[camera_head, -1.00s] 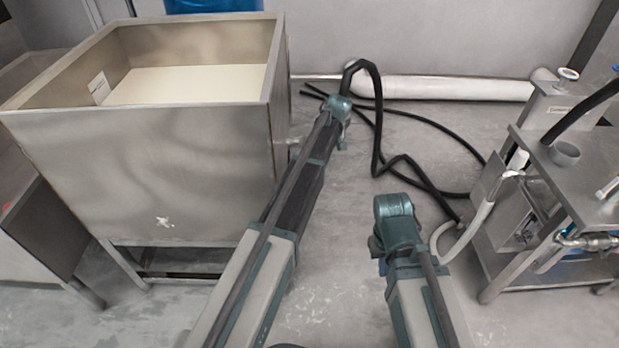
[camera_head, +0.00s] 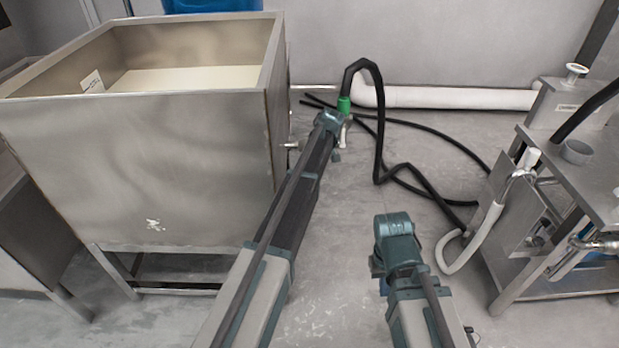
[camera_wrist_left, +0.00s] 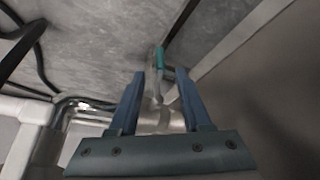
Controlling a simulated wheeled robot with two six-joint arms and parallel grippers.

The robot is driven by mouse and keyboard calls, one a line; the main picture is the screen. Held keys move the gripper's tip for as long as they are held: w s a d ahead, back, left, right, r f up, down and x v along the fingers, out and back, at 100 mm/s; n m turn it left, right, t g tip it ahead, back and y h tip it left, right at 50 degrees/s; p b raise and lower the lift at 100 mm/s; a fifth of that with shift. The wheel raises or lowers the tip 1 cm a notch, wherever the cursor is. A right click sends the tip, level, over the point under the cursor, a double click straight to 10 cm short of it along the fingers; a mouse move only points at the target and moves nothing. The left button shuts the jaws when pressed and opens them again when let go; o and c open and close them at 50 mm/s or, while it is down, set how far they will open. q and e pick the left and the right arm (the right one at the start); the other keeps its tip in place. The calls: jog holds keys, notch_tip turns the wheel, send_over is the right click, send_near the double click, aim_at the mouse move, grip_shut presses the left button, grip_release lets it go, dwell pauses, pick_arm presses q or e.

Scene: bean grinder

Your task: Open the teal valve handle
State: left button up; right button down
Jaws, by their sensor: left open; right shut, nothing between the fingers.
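The teal valve handle (camera_wrist_left: 160,58) shows in the left wrist view, on a pale metal valve body (camera_wrist_left: 152,84) low above the floor. My left gripper (camera_wrist_left: 160,86) is open there, one finger on each side of the valve. I cannot tell whether either finger touches it. In the head view my left arm reaches along the right side of the steel tank, and its wrist hides the fingers. My right gripper (camera_head: 379,272) is shut and empty above the floor, mostly hidden behind its own wrist.
The steel tank (camera_head: 140,165) stands at left, with a pipe stub (camera_head: 290,145) on its right side. A metal machine bench (camera_head: 590,190) stands at right. Floor between is mostly clear.

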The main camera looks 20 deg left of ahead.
pick_arm(q)
jog(key=b+x, duration=0.5)
jog(key=x, duration=0.2)
jog(key=shift+r, duration=0.1)
grip_shut()
dwell(1.2)
